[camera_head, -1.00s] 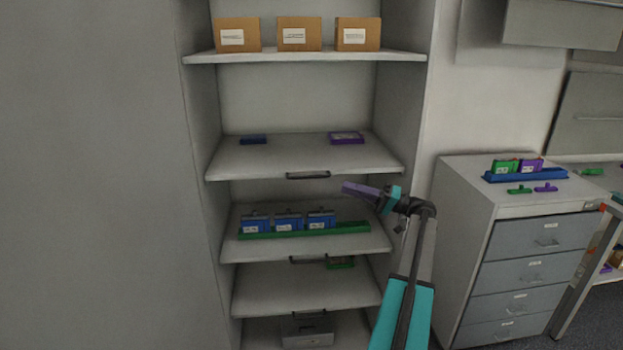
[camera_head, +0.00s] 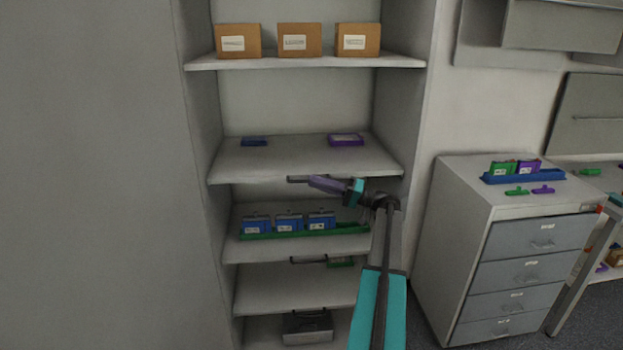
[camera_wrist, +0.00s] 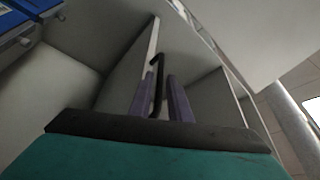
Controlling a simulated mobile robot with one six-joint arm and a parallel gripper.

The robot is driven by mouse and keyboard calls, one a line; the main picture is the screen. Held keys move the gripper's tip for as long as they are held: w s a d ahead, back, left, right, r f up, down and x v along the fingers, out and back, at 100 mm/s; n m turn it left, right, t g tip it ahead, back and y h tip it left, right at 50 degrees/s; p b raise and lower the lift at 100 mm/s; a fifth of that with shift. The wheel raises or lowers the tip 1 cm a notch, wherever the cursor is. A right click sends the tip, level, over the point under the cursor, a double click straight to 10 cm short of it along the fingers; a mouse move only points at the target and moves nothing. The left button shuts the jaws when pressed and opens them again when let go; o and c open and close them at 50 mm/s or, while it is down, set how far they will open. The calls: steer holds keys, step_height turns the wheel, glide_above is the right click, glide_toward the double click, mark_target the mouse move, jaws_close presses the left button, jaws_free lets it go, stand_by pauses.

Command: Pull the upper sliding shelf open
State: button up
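The upper sliding shelf (camera_head: 290,160) is a grey board in the tall cabinet, carrying a small blue item and a purple item. Its dark bar handle (camera_head: 293,179) is at the middle of the front edge; the gripper hides its right part. My gripper (camera_head: 314,182), with purple fingers, is at this handle, reaching in from the right. In the wrist view the handle (camera_wrist: 158,66) runs between the two fingers of my gripper (camera_wrist: 161,84). The fingers stand apart with a gap beside the bar, so they look open around it.
The lower shelf (camera_head: 245,252) holds a green rack (camera_head: 345,229) with blue battery units and has its own handle (camera_head: 306,260). Cardboard boxes (camera_head: 299,40) stand on the fixed shelf above. A grey drawer unit (camera_head: 530,245) stands to the right.

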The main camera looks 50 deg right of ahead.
steer(key=shift+p+x, duration=0.3)
steer(key=shift+x, duration=0.85)
jaws_close()
steer(key=shift+a, duration=0.1)
